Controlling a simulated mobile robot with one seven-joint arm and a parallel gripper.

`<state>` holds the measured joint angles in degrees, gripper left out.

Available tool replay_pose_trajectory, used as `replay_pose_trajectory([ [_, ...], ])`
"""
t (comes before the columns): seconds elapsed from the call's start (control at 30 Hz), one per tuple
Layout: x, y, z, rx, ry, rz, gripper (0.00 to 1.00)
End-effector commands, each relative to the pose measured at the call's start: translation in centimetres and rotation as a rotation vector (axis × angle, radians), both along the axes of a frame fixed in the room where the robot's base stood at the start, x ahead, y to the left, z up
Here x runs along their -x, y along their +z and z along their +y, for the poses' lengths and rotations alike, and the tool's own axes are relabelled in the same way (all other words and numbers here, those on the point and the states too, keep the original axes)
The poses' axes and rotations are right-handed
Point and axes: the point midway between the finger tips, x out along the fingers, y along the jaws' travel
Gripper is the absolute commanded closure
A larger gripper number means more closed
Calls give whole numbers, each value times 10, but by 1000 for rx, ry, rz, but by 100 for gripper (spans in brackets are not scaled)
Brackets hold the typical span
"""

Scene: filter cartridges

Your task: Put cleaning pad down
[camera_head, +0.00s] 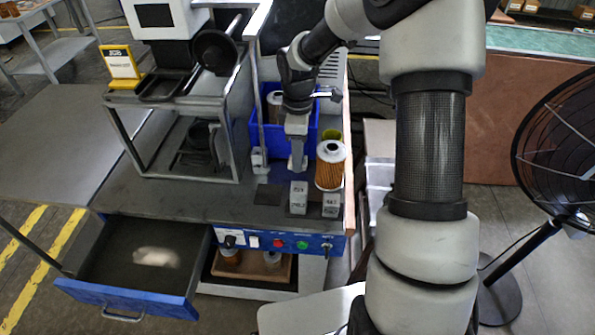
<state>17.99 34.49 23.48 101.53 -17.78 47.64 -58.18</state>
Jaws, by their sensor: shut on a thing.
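My gripper (297,160) points down over the workbench top (215,195), in front of the blue bin (256,130). It is shut on a small grey thing, which I take to be the cleaning pad; its outline is hard to tell from the fingers at this size. Whether it touches the bench top is unclear. A flat dark square (268,195) lies on the bench just left of and in front of the gripper. A filter cartridge (330,168) with orange pleats and a pale top stands upright close to the right of the gripper.
Two small grey labelled blocks (299,198) stand at the bench's front. A metal frame (238,150) stands left. Another cartridge (275,103) is in the bin. A blue-fronted drawer (125,298) hangs open below. A fan (565,130) stands far right. The bench's left front is clear.

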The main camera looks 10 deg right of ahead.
Motion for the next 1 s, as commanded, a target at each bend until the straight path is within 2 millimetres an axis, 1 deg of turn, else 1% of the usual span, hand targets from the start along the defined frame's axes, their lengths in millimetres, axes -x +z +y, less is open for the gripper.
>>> replay_pose_trajectory([
  [0.03, 1, -8, 0, 0, 1, 2, 83],
  [0.27, 1, -27, 1, -1, -1, 2, 83],
  [0.43, 0, -51, 0, 0, 0, 1, 83],
  [0.5, 0, -55, 0, 0, -1, 1, 83],
  [0.7, 0, -54, 0, 0, -2, 0, 83],
  [0.83, 0, -58, 0, 0, -1, 0, 83],
  [0.87, 0, -57, 0, 0, -1, 0, 58],
  [0.93, 0, -57, 0, 0, -1, 0, 46],
  [0.97, 0, -57, 0, 0, -1, 0, 43],
  [1.0, 0, -57, 0, 0, -1, 0, 43],
])
